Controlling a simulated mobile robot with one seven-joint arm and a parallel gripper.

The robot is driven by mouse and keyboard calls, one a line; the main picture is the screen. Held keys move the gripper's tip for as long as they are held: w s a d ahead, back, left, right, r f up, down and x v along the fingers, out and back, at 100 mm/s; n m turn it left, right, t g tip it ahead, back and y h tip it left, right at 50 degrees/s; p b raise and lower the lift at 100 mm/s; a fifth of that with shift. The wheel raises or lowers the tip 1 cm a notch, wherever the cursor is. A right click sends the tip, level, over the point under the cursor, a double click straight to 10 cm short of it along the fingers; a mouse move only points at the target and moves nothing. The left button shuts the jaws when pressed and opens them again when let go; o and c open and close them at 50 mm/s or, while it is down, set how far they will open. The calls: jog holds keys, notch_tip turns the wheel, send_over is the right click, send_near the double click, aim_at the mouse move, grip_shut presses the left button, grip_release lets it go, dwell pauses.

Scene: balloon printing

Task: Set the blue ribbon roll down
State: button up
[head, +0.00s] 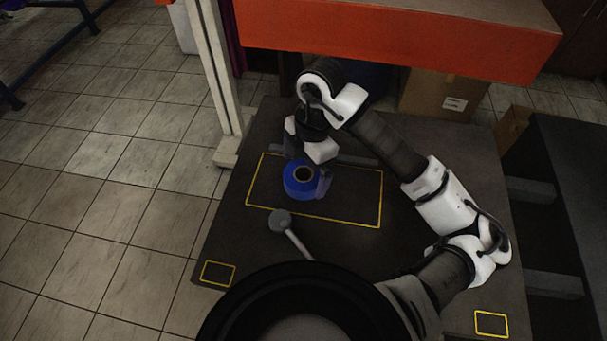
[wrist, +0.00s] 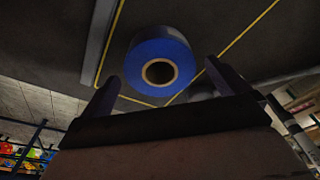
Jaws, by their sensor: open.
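The blue ribbon roll (head: 292,188) is a blue ring with a tan core. In the head view it is inside the large yellow outline (head: 380,205) on the dark platform, toward the outline's left part. My gripper (head: 308,180) is right at the roll, with one finger showing beside its right side. In the wrist view the roll (wrist: 160,62) appears beyond and between the two spread fingers of my gripper (wrist: 160,85), with dark gaps on both sides. The jaws are open and not closed on the roll. Part of the roll's far side is hidden by my wrist in the head view.
A grey round-headed object (head: 280,221) on a stalk is close in front of the roll. An orange-edged shelf (head: 400,40) overhangs the back. A white post (head: 217,80) stands at the left, and a cardboard box (head: 443,95) is behind. The outline's right part is clear.

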jog(key=shift+s+a+f, duration=0.1)
jog(key=shift+f, duration=1.2)
jog(key=c, duration=1.1)
notch_tip(320, 180, up, 20)
jog(key=shift+r+b, duration=0.1)
jog(key=shift+b, duration=0.8)
